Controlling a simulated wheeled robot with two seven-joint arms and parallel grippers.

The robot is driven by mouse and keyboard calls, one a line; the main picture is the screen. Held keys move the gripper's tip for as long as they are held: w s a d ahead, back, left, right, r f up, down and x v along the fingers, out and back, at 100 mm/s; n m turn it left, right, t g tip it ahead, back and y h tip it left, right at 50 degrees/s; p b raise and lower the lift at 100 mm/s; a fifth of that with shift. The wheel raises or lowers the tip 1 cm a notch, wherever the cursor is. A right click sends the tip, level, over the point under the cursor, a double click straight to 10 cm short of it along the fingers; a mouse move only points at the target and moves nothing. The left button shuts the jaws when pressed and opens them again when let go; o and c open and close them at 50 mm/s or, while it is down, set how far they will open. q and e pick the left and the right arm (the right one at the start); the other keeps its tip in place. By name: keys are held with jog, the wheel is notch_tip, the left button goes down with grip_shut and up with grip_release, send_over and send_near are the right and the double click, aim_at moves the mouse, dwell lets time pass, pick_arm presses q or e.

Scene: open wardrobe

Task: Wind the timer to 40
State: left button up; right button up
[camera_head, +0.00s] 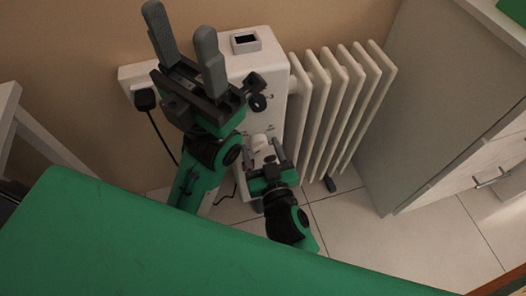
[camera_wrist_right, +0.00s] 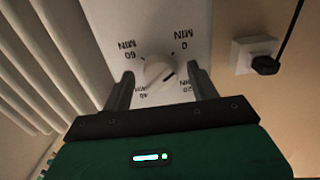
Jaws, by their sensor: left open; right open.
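The timer is a round white dial (camera_wrist_right: 158,72) on the white heater panel. In the right wrist view its marks appear upside down: 60 MIN upper left, 0 MIN upper right, 20 lower right, 40 lower left. I cannot tell exactly where its pointer sits. My right gripper (camera_wrist_right: 161,86) is open, with one finger on each side of the dial and visible gaps. In the head view my right gripper (camera_head: 265,149) is low in front of the panel. My left gripper (camera_head: 180,20) is open and empty, raised before the heater's upper left part.
White radiator fins (camera_head: 340,90) stand right of the panel. A plug (camera_head: 146,99) with a hanging cord is in the wall at left. A grey cabinet (camera_head: 425,100) stands at right. Tiled floor (camera_head: 365,230) is clear between. A green surface (camera_head: 150,240) fills the lower left foreground.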

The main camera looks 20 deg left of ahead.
jog(key=p+v, duration=0.2)
jog(key=v, duration=1.1)
jog(key=shift+s+d, duration=0.25)
jog(key=shift+s, duration=0.05)
